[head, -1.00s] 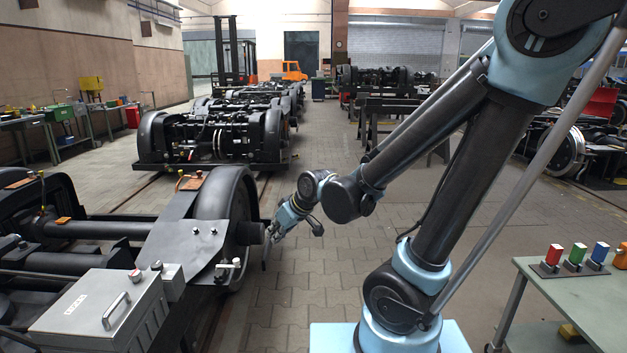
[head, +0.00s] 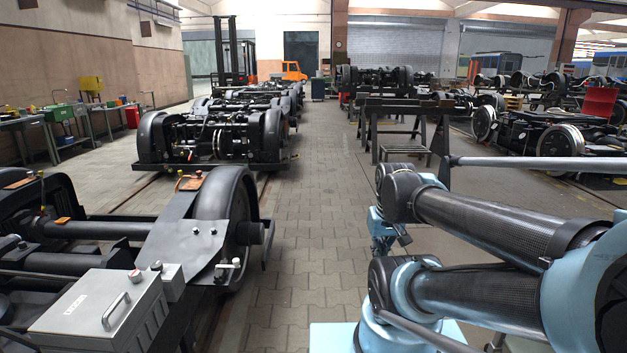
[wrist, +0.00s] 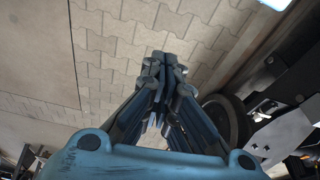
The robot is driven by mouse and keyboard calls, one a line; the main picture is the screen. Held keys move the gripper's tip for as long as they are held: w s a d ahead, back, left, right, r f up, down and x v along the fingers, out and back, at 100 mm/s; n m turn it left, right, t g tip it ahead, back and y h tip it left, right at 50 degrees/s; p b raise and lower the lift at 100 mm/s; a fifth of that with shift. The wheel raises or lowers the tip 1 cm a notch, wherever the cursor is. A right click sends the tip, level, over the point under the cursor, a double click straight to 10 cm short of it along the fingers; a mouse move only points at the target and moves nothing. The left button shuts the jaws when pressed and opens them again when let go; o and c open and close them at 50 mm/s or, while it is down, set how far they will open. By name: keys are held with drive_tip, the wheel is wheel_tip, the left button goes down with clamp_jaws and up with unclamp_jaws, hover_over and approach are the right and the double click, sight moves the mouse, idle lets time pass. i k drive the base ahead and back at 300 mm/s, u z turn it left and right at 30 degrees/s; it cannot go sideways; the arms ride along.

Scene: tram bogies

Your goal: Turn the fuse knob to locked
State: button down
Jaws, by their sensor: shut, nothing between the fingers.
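A grey metal box (head: 95,305) with a handle stands on the bogie at the lower left of the head view. In the head view my gripper (head: 381,246) hangs well to the right of the box, small and partly hidden by my arm.
The near bogie's wheel (head: 218,205) and flat dark plate (head: 190,245) lie beside the box. Paved floor (head: 310,250) is clear between bogie and arm. Dark trestles (head: 405,125) stand farther back. The wrist view shows the bogie wheel (wrist: 225,120) at right.

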sight(135, 276)
drive_tip(key=u, duration=2.2)
drive_tip(key=k, duration=0.5)
drive_tip(key=z, duration=0.3)
drive_tip(key=i, duration=0.6)
drive_tip(key=u, duration=0.1)
